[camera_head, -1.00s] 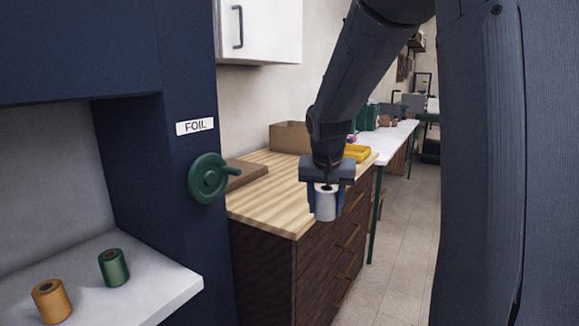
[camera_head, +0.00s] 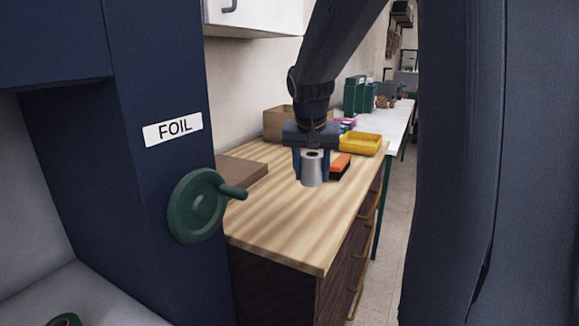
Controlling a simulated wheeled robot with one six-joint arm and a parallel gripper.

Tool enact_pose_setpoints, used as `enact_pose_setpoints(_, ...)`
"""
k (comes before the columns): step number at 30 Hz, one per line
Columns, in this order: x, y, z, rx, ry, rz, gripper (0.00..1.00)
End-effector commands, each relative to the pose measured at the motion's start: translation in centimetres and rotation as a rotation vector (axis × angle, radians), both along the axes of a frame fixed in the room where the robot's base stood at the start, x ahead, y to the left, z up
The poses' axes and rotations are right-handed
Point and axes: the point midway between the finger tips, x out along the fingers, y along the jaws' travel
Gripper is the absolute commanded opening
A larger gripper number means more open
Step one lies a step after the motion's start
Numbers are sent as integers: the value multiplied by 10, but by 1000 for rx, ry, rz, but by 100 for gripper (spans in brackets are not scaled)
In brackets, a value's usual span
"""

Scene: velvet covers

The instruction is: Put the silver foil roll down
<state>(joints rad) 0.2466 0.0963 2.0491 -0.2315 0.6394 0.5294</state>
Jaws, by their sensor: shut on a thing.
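The silver foil roll (camera_head: 312,170) is upright between the fingers of my gripper (camera_head: 312,166), which is shut on it. The gripper points down over the wooden counter top (camera_head: 285,222), toward its back half. I cannot tell whether the roll's lower end touches the wood or hangs just above it.
An orange and black object (camera_head: 340,166) lies just right of the roll. A yellow tray (camera_head: 361,144) is at the right edge, with a cardboard box (camera_head: 279,122) behind. A brown flat board (camera_head: 241,174) and a green handwheel (camera_head: 197,206) are left. The counter's front is clear.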

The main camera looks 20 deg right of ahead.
Motion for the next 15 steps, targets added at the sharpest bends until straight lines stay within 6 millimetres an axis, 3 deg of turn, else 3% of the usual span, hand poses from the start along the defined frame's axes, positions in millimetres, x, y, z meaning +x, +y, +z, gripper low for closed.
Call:
enact_pose_setpoints(9, -1, -2, -52, 1, 3, -3, 20)
enact_pose_setpoints(15, -1, -1, -66, 1, 2, -2, 20)
